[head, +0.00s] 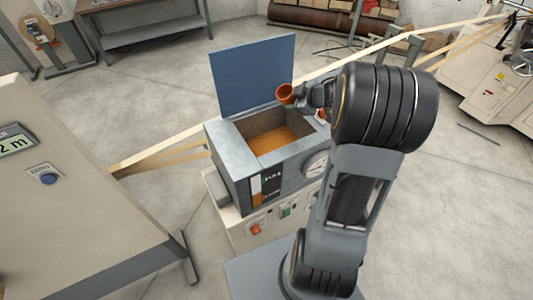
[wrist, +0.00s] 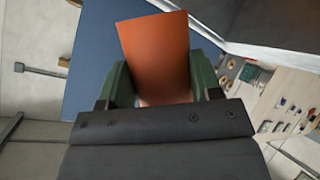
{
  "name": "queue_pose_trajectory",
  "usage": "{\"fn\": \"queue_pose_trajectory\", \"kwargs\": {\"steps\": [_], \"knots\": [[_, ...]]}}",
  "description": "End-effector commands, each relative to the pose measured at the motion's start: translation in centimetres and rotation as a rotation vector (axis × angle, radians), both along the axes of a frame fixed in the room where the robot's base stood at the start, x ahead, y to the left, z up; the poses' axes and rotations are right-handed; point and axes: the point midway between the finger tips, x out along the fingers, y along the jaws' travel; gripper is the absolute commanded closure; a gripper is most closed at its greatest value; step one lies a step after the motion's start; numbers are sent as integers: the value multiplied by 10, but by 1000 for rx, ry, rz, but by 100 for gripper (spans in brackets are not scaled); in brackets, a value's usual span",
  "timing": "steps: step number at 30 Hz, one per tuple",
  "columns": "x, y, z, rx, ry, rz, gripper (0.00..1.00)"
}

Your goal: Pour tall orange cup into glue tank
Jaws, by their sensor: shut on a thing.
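The tall orange cup (head: 286,94) is held in my gripper (head: 303,96), above the back right part of the open glue tank (head: 226,152). In the wrist view the cup (wrist: 158,58) stands between the two green fingers of my gripper (wrist: 160,88), which are shut on it. The cup looks tilted in the head view, its mouth turned partly toward the camera. I cannot tell what is in it. Orange-brown glue (head: 272,138) covers the tank's floor. The blue lid (head: 252,74) stands open behind the tank.
A round gauge (head: 316,164) is on the tank's front right. Pale paper strips (head: 165,150) run past the tank on both sides. A beige cabinet with a display (head: 60,210) stands at the left. Other machines stand at the back right (head: 495,80).

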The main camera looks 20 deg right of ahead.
Motion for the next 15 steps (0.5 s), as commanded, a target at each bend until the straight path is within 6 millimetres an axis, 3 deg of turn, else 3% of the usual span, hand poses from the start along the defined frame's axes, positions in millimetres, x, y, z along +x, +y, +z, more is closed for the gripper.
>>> {"fn": "queue_pose_trajectory", "kwargs": {"steps": [15], "knots": [[0, 0, 1, -54, -9, 1, 70]]}}
